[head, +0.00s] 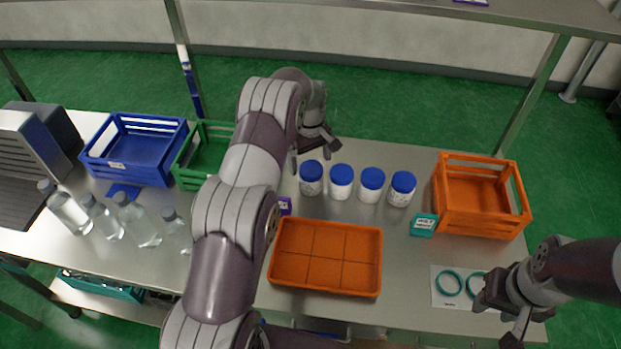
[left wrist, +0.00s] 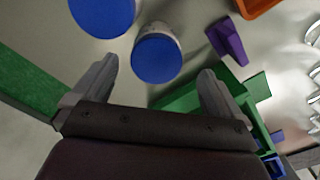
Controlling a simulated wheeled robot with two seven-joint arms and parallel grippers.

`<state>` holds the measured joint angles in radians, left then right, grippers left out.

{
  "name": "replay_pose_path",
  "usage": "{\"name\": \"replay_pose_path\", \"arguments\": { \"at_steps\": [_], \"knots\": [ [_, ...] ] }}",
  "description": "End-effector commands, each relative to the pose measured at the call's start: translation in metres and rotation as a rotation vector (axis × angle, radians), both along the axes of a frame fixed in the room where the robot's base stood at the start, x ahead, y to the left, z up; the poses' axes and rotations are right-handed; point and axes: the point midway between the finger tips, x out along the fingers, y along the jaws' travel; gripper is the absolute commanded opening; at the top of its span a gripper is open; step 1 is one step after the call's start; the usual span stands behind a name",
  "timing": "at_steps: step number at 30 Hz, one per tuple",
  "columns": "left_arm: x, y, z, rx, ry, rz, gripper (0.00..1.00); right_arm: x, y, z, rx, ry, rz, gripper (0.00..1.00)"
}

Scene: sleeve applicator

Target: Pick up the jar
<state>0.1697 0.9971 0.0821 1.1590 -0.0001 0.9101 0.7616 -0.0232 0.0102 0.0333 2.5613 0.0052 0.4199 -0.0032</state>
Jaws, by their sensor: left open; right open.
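Several white jars with blue lids stand upright in a row on the steel table. The leftmost jar (head: 311,180) is closest to my left gripper (head: 312,155), which is open and empty just behind it. In the left wrist view one jar (left wrist: 157,55) shows its blue lid ahead of and between the spread fingers, apart from both. Another jar (left wrist: 102,14) is at the top edge. The other jars are a middle-left one (head: 341,183), a middle-right one (head: 371,187) and the rightmost one (head: 402,190). My right gripper (head: 498,318) is open at the front right.
An orange divided tray (head: 326,291) lies in front of the jars. An orange crate (head: 482,222) and a teal box (head: 423,225) are to the right. A green crate (head: 184,181), a blue crate (head: 130,178) and clear bottles (head: 139,222) are left. Teal rings (head: 448,283) lie front right.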

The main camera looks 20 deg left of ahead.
Motion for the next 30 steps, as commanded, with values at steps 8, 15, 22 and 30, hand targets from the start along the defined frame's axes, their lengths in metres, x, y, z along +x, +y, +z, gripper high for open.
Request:
{"name": "replay_pose_path", "arguments": {
  "at_steps": [8,15,22,30],
  "knots": [
    [0.0,0.0,-0.032,0.0,-0.001,-0.003,1.0,0.0,0.0,0.025,0.0,-0.001,0.0,0.43],
    [0.001,0.001,-0.07,0.001,-0.007,-0.004,1.0,0.0,0.0,0.038,0.0,-0.001,0.0,0.43],
    [0.001,0.001,-0.073,0.001,-0.007,-0.004,0.94,0.0,0.0,0.036,0.0,-0.001,0.0,0.43],
    [0.002,0.001,-0.072,0.001,-0.008,-0.004,0.36,0.0,0.0,0.036,0.0,-0.001,0.0,0.43]
  ]
}}
